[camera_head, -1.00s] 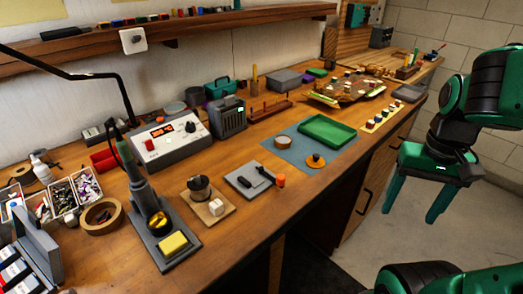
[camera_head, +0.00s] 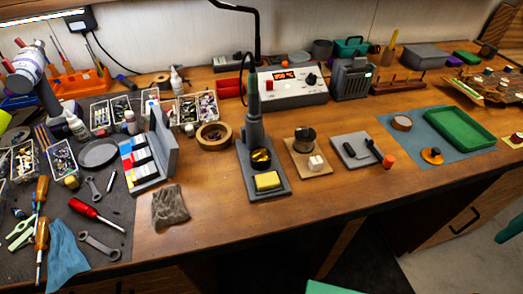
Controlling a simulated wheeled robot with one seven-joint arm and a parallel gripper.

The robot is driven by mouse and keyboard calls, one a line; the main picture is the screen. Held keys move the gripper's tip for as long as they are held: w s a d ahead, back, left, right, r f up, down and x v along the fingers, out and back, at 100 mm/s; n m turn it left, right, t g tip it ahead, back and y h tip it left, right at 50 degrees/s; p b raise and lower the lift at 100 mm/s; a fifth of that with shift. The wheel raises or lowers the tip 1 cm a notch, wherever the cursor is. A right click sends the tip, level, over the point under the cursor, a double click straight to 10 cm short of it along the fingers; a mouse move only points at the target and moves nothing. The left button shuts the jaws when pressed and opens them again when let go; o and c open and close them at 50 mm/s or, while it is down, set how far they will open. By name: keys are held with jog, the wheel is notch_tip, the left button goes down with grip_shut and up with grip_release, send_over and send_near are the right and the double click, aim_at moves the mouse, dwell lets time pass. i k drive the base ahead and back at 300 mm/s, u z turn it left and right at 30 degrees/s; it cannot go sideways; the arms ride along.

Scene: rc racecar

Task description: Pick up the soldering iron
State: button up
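The soldering iron (camera_head: 253,84) is a slim dark green tool that stands upright, tip down, in a grey holder (camera_head: 254,132). The holder's base carries a brass coil and a yellow sponge (camera_head: 267,181). Its tip is hidden inside the holder. Only a green fingertip of my gripper (camera_head: 511,229) shows at the right edge, over the floor in front of the bench and far from the iron. The rest of the gripper is out of frame, so its opening cannot be seen.
A soldering station (camera_head: 290,87) stands behind the iron, and a black lamp arm (camera_head: 257,30) rises nearby. A tape roll (camera_head: 213,135) and card stand (camera_head: 150,155) are left, a solder spool (camera_head: 305,140) right. Bare wood lies in front of the holder.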

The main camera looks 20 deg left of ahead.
aim_at(253, 113)
jog(key=u, duration=0.05)
jog(key=k, duration=0.5)
jog(key=u, duration=0.65)
jog(key=i, duration=0.65)
jog(key=z, duration=0.25)
